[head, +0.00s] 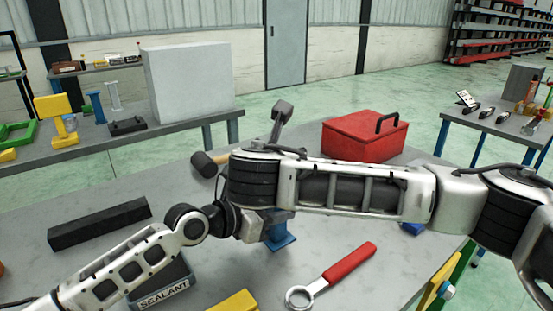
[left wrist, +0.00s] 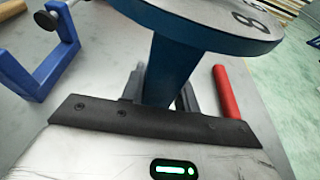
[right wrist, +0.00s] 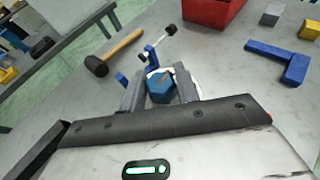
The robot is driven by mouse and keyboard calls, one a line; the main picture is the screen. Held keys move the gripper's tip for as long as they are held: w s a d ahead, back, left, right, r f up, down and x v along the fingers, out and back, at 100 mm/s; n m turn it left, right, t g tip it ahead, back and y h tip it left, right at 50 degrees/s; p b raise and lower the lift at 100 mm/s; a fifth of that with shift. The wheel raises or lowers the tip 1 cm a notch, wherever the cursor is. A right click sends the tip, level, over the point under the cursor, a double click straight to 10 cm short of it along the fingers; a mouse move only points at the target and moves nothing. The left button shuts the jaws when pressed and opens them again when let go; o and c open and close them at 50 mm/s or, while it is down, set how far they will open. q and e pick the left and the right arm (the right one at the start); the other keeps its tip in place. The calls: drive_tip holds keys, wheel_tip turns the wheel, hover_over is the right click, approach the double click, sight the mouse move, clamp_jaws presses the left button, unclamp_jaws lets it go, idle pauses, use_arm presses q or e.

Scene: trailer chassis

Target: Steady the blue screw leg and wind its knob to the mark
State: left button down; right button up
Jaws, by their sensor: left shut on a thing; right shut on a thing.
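The blue screw leg (head: 279,234) stands on the grey table near the middle in the head view, its upper part hidden behind my right arm. In the left wrist view its blue post (left wrist: 170,72) is between the fingers of my left gripper (left wrist: 166,92), shut on it from the side. A blue disc (left wrist: 215,24) bearing the figure 8 sits above the post. In the right wrist view my right gripper (right wrist: 159,92) is shut on the blue knob (right wrist: 160,88), a finger on each side. The mark cannot be made out.
A red toolbox (head: 364,136) and a mallet (head: 203,164) lie behind. A black bar (head: 100,222) and a sealant box (head: 164,287) are left. A red-handled ring wrench (head: 340,270) and a yellow block (head: 235,303) lie in front. A blue clamp (left wrist: 35,68) stands nearby.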

drive_tip(key=shift+f+m+h, duration=0.1)
drive_tip(key=shift+m+h, duration=0.2)
drive_tip(key=shift+h, duration=0.1)
drive_tip(key=o, duration=1)
drive_tip(key=shift+v, duration=6.05)
